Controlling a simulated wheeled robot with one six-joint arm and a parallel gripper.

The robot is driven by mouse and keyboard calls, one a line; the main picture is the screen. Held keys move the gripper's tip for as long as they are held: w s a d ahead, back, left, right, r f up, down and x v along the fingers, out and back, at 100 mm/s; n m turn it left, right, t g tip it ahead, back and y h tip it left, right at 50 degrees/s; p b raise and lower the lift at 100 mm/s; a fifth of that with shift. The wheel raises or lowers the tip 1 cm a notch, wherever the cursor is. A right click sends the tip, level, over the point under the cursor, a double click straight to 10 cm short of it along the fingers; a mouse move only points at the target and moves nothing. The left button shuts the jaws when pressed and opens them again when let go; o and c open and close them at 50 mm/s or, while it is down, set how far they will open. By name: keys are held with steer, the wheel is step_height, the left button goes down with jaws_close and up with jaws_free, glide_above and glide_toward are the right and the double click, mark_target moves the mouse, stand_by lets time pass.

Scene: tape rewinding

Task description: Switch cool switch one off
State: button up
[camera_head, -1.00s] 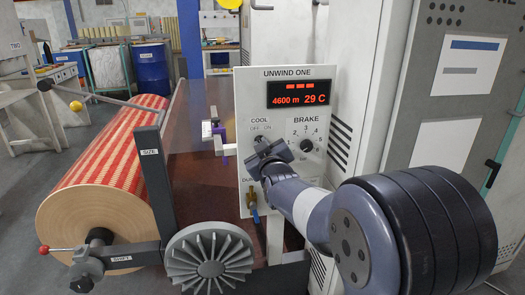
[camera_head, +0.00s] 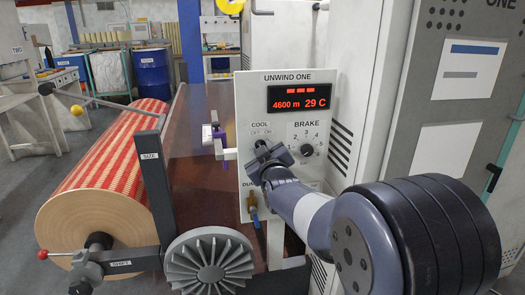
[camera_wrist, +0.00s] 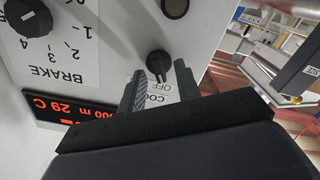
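The cool switch (camera_head: 261,144) is a small black knob on the grey UNWIND ONE panel (camera_head: 251,98), under the COOL label with OFF and ON marks. In the wrist view, which is upside down, the knob (camera_wrist: 160,63) shows near the OFF mark. The ON mark is hidden there, and I cannot tell the exact setting. My gripper (camera_head: 269,158) is in front of the knob in the head view. In the wrist view my gripper (camera_wrist: 158,82) is open, with one finger on each side of the knob's line. I see no contact.
The brake dial (camera_head: 307,150) is right of the cool switch, below the red display (camera_head: 299,97) reading 4600 m and 29 C. A brass valve (camera_head: 252,206) hangs at the panel's lower left. A striped roll (camera_head: 105,170) lies left. Grey cabinets (camera_head: 455,110) stand right.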

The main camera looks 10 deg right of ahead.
steer(key=shift+s, duration=0.1)
steer(key=s, duration=1)
steer(key=shift+s+p, duration=0.3)
steer(key=shift+s, duration=0.05)
steer(key=shift+w, duration=0.15)
steer(key=w, duration=1)
steer(key=shift+w, duration=0.3)
steer(key=shift+s+b, duration=0.1)
steer(key=shift+b, duration=0.2)
steer(key=m+p, duration=1.2)
steer(key=shift+d+r, duration=0.2)
steer(key=shift+d, duration=0.05)
steer(key=s, duration=0.6)
steer(key=shift+s+f+b, duration=0.2)
steer(key=shift+s+b, duration=0.1)
steer(key=shift+b, duration=0.05)
stand_by(0.7)
